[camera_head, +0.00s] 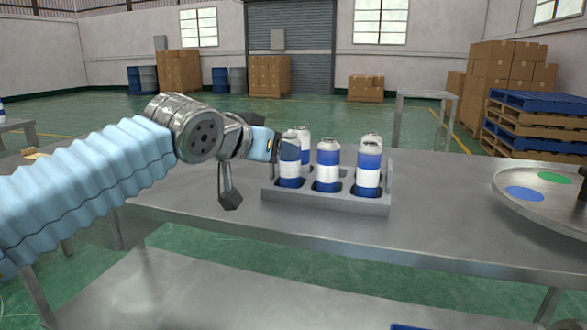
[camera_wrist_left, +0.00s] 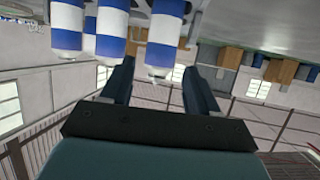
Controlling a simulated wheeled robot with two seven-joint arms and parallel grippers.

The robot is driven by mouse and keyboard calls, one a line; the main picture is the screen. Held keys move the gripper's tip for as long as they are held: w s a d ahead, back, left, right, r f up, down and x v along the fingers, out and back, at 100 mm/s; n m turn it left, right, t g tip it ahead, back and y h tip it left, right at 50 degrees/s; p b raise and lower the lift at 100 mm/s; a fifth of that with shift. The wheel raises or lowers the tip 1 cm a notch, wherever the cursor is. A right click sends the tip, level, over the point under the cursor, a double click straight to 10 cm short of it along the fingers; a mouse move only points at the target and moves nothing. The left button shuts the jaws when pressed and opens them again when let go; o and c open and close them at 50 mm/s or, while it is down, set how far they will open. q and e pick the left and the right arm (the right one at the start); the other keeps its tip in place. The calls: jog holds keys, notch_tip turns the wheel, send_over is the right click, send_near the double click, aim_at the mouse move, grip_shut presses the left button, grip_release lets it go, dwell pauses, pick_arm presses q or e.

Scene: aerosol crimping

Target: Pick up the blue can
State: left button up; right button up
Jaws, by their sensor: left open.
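Several blue-and-white cans stand upright in a grey rack (camera_head: 335,202) on the metal table. The front row shows a left can (camera_head: 290,171), a middle can (camera_head: 327,172) and a right can (camera_head: 368,172); another can (camera_head: 302,135) shows behind the left one. My left gripper (camera_head: 254,174) is open and empty at the left end of the rack, with one finger close beside the left can. In the left wrist view the picture is upside down; one can (camera_wrist_left: 162,45) appears in line with the gap between the open fingers (camera_wrist_left: 158,78). Contact cannot be told. My right gripper is not in view.
A round metal tray (camera_head: 510,206) with a blue disc (camera_head: 525,194) and a green disc (camera_head: 554,178) is at the right of the table. The table top (camera_head: 440,220) between rack and tray is clear. Pallets (camera_head: 530,125) and boxes stand farther back.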

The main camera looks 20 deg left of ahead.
aim_at(290, 165)
pick_arm(q)
jog(key=x, duration=0.4)
jog(key=p+x, duration=0.1)
jog(key=x, duration=0.1)
jog(key=r+p+x, duration=0.1)
jog(key=x, duration=0.2)
jog(key=shift+w+f, duration=0.1)
jog(key=shift+w, duration=0.35)
jog(key=c, duration=0.8)
jog(key=shift+c, duration=0.2)
